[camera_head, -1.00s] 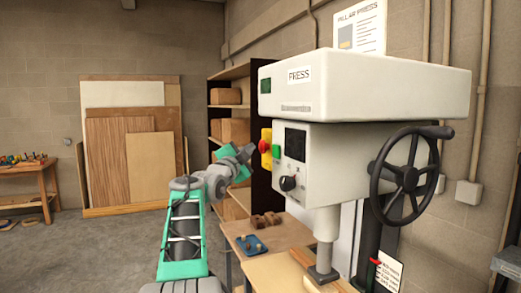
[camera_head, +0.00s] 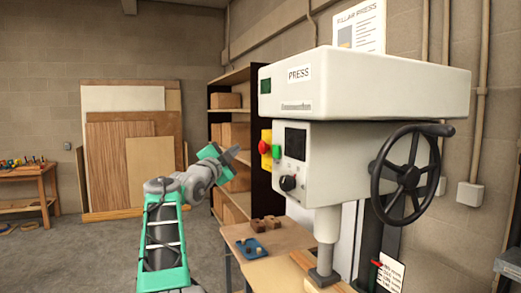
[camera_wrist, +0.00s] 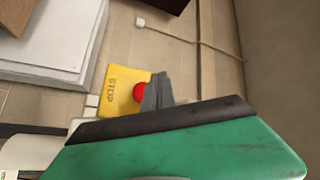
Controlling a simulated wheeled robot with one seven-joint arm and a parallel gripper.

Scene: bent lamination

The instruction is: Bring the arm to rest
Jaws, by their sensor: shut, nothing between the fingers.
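My arm rises at the lower middle of the head view. My gripper (camera_head: 233,154) is at its end, left of the press and apart from the yellow switch box (camera_head: 266,147) in the picture. In the wrist view the gripper fingers (camera_wrist: 158,91) are together and empty. The yellow box also shows there with the word STOP (camera_wrist: 118,90) and a red button (camera_wrist: 140,92) just behind the fingertips; the fingers hide part of it. The white pillar press (camera_head: 345,90) stands to the right, with a dark handwheel (camera_head: 408,173).
A wooden bench (camera_head: 235,238) under the press holds a blue piece (camera_head: 250,248) and brown wooden blocks (camera_head: 265,223). A shelf (camera_head: 240,75) with boxes stands behind the gripper. Boards (camera_head: 108,155) lean on the back wall. The floor (camera_head: 85,240) at left is open.

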